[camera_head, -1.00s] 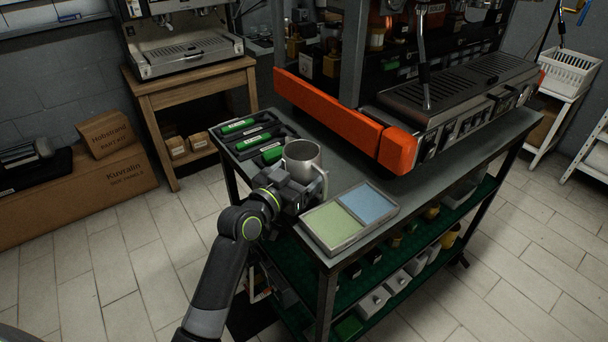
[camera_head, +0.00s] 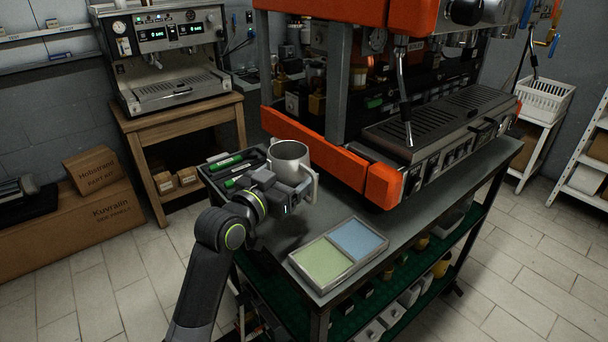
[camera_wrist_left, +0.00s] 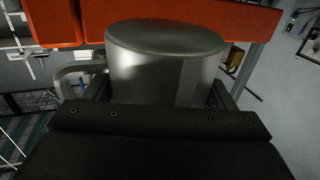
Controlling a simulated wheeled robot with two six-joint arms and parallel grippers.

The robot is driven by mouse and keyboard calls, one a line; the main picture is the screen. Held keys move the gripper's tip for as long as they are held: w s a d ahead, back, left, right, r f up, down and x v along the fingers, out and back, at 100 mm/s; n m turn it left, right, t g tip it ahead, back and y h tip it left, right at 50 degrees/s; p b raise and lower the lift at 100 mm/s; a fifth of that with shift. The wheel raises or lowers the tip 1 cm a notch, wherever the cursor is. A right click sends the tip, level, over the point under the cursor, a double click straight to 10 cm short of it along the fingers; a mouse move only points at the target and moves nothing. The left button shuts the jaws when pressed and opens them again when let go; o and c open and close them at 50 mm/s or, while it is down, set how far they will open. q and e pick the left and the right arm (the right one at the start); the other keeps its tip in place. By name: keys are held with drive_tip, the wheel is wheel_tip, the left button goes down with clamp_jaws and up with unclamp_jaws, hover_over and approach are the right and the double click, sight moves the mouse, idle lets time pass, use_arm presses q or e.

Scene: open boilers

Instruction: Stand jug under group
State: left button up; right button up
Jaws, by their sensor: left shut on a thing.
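A steel jug (camera_head: 289,156) is held upright by my left gripper (camera_head: 284,186) above the back left part of the grey cart top (camera_head: 388,218). Its handle faces right in the head view. In the left wrist view the jug (camera_wrist_left: 165,65) fills the middle between the fingers, and the gripper (camera_wrist_left: 160,100) is shut on it. The orange-trimmed espresso machine (camera_head: 400,165) stands on the cart, right of the jug. Its drip tray grate (camera_head: 432,122) is bare. The group above it is not clearly seen. My right gripper is out of view.
A two-colour tray with a green and a blue cloth (camera_head: 322,263) lies at the cart's front edge. The orange side panel (camera_head: 300,144) stands between jug and drip tray.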

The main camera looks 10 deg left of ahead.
use_arm(q)
drive_tip(key=shift+r, duration=0.4)
drive_tip(key=shift+s+d, duration=0.1)
drive_tip(key=shift+s, duration=0.25)
drive_tip(key=s+a+r+n+t+y, duration=0.1)
drive_tip(key=s+a+n+y, duration=0.2)
drive_tip(key=s+y, duration=0.3)
drive_tip(key=s+n, duration=0.1)
drive_tip(key=s, duration=0.2)
drive_tip(key=shift+r, duration=0.3)
drive_tip(key=w+d+m+h, duration=0.1)
drive_tip(key=w, duration=0.2)
drive_tip(key=w+d+m+h, duration=0.1)
drive_tip(key=w+h, duration=0.1)
drive_tip(key=w+f+m+h+p, duration=0.1)
drive_tip(key=w+h, duration=0.1)
drive_tip(key=w, duration=0.1)
drive_tip(key=shift+w+d+m+g, duration=0.35)
drive_tip(key=shift+d+m+g, duration=0.05)
drive_tip(key=shift+w+f+h, duration=0.1)
drive_tip(key=shift+w+h, duration=0.3)
drive_tip(key=shift+h, duration=0.1)
hover_over(291, 226)
wheel_tip(291, 226, down, 10)
drive_tip(key=shift+f+b, duration=0.1)
drive_tip(key=shift+b, duration=0.3)
